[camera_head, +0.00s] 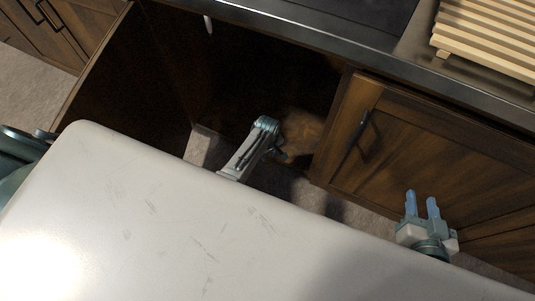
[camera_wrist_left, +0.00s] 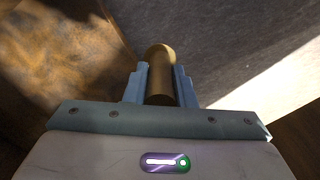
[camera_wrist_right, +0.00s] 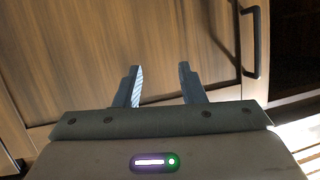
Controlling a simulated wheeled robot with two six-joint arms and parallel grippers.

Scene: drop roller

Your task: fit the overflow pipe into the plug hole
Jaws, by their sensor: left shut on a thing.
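My left gripper (camera_head: 281,154) is low in front of the open, dark cabinet. In the left wrist view (camera_wrist_left: 160,75) it is shut on a brass-coloured cylinder (camera_wrist_left: 161,78) with a rounded end, apparently the overflow pipe. The cylinder points away from the wrist between the fingers. In the head view I cannot make it out. My right gripper (camera_head: 421,203) is open and empty in front of the closed cabinet door (camera_head: 400,145). The right wrist view shows its fingers (camera_wrist_right: 158,84) apart with only door wood beyond. I cannot identify the plug hole in any view.
The open cabinet door (camera_head: 105,75) stands at the left of the dark cabinet interior (camera_head: 245,65). A small pale peg-like thing (camera_head: 208,24) shows under the counter edge (camera_head: 300,30). A slatted wooden rack (camera_head: 490,38) lies on the counter. A dark handle (camera_head: 359,135) sticks out from the closed door.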

